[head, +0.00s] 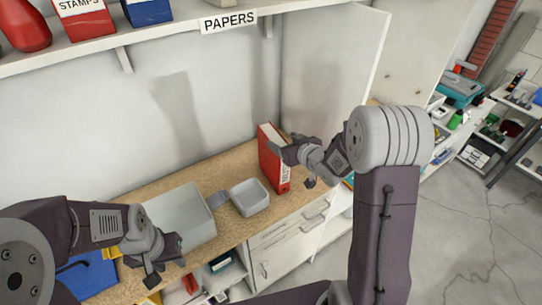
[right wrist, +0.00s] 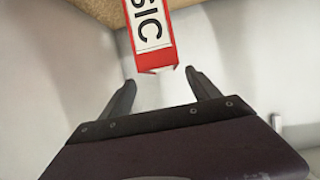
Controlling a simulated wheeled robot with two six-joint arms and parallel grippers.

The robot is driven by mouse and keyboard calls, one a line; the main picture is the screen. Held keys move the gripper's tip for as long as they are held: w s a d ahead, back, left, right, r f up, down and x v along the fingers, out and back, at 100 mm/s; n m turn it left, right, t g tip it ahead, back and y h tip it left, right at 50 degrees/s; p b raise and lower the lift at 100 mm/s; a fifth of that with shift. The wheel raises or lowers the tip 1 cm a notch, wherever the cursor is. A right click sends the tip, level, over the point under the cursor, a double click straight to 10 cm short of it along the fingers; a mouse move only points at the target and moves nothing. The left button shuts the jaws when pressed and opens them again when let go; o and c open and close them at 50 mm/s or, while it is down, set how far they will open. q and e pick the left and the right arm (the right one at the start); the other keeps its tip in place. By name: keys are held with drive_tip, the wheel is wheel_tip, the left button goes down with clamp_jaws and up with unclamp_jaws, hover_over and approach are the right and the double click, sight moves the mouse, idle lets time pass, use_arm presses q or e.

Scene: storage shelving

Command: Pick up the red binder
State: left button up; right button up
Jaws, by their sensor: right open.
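The red binder (head: 269,162) stands upright on the wooden counter, with a white label on its spine. In the right wrist view the binder (right wrist: 150,30) shows a label with the letters "SIC", and its near end lies between and just beyond the fingertips. My right gripper (head: 298,166) is open beside the binder's right side in the head view and covers part of it. It also shows in the right wrist view (right wrist: 161,88), its fingers apart with nothing between them. My left gripper (head: 167,263) is open and empty at the lower left, near the counter's front edge.
On the counter (head: 225,215), a grey box (head: 180,217) and a small open tray (head: 249,197) stand left of the binder. A wall shelf (head: 165,34) labelled "PAPERS" runs above. A white panel (head: 335,65) rises behind the binder. Drawers (head: 290,237) are below.

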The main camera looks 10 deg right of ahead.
sight(276, 138)
drive_tip(key=shift+w, duration=0.1)
drive_tip(key=shift+w+a+f, duration=0.15)
drive_tip(key=shift+w+a, duration=0.1)
drive_tip(key=shift+w, duration=0.05)
drive_tip(key=p+x, duration=0.2)
drive_tip(key=x, duration=0.3)
drive_tip(key=shift+w+a+f+p, duration=0.1)
drive_tip(key=shift+w+f+p, duration=0.1)
drive_tip(key=shift+p, duration=0.1)
drive_tip(key=shift+w, duration=0.1)
use_arm(q)
drive_tip(key=r, duration=0.3)
drive_tip(key=shift+s, duration=0.4)
use_arm(e)
drive_tip(key=shift+f, duration=0.1)
drive_tip(key=shift+a, duration=0.1)
drive_tip(key=c, duration=0.9)
use_arm(q)
drive_tip(key=shift+w, duration=0.1)
use_arm(e)
clamp_jaws()
